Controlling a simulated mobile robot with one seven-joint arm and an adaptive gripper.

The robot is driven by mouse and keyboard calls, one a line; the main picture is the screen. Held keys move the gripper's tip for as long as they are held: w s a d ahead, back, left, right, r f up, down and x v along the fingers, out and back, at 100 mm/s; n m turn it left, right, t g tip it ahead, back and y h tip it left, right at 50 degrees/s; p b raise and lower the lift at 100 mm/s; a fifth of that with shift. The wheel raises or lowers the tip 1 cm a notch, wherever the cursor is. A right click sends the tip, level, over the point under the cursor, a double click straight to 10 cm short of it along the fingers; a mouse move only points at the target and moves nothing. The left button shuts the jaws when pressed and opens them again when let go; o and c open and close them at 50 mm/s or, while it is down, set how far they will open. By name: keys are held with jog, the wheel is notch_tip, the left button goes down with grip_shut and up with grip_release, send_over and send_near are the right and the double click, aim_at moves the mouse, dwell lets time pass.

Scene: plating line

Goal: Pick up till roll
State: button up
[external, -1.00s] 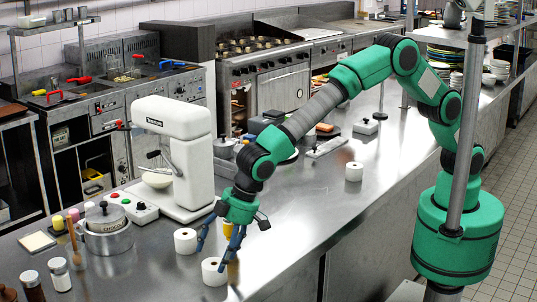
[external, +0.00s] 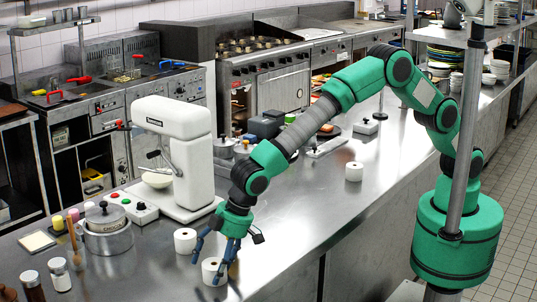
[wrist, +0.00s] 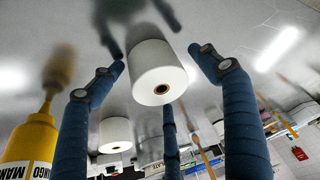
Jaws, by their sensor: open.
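Three white till rolls stand on the steel counter. The nearest till roll (external: 210,272) is at the front, by my gripper (external: 226,262). A second till roll (external: 185,241) is a little behind it, and a third till roll (external: 354,171) is further back to the right. In the wrist view a till roll (wrist: 159,80) lies between the spread blue fingers of my open gripper (wrist: 161,62). I cannot tell whether the fingers touch it. Another till roll (wrist: 115,135) shows lower left in that view.
A yellow bottle (wrist: 32,140) stands close to my gripper in the wrist view. A white mixer (external: 178,150), a lidded pot (external: 105,235) and shakers (external: 59,273) stand to the left. The counter's middle right is mostly clear.

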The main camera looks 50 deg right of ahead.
aim_at(209, 264)
jog(key=c, duration=1.2)
jog(key=shift+r+p, duration=0.3)
jog(key=shift+r, duration=0.55)
notch_tip(209, 264, up, 2)
jog(key=shift+r+p, duration=0.15)
jog(key=shift+p, duration=0.3)
jog(key=s+d, duration=0.2)
jog(key=d, duration=0.2)
jog(key=s+d+p, duration=0.1)
jog(key=s+d, duration=0.1)
jog(key=d, duration=0.3)
jog(key=s+d+r+p, duration=0.1)
jog(key=s+d, duration=0.2)
jog(key=d, duration=0.2)
jog(key=shift+d, duration=0.2)
